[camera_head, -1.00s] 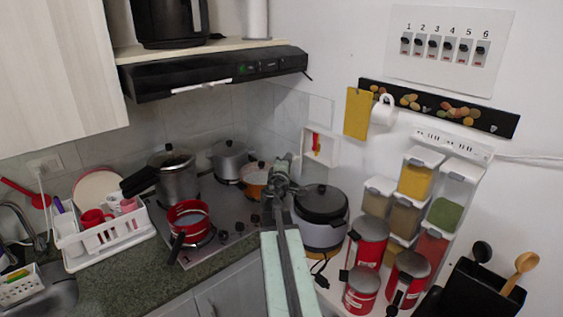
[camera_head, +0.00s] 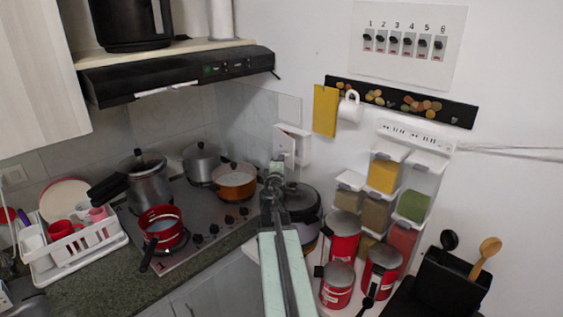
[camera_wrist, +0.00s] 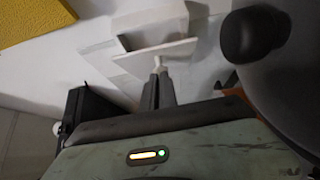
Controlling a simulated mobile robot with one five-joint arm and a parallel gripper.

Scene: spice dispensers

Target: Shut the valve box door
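The white valve box (camera_head: 305,147) is on the wall above the pots in the head view. In the head view my gripper (camera_head: 277,172) is just below the box.
A large dark-lidded cooker (camera_head: 300,200) stands close to the right of my arm. An orange pot (camera_head: 236,184) and other pots are on the stove to the left. Red canisters (camera_head: 344,238) and spice dispensers stand to the right. A yellow board (camera_head: 325,110) hangs above right.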

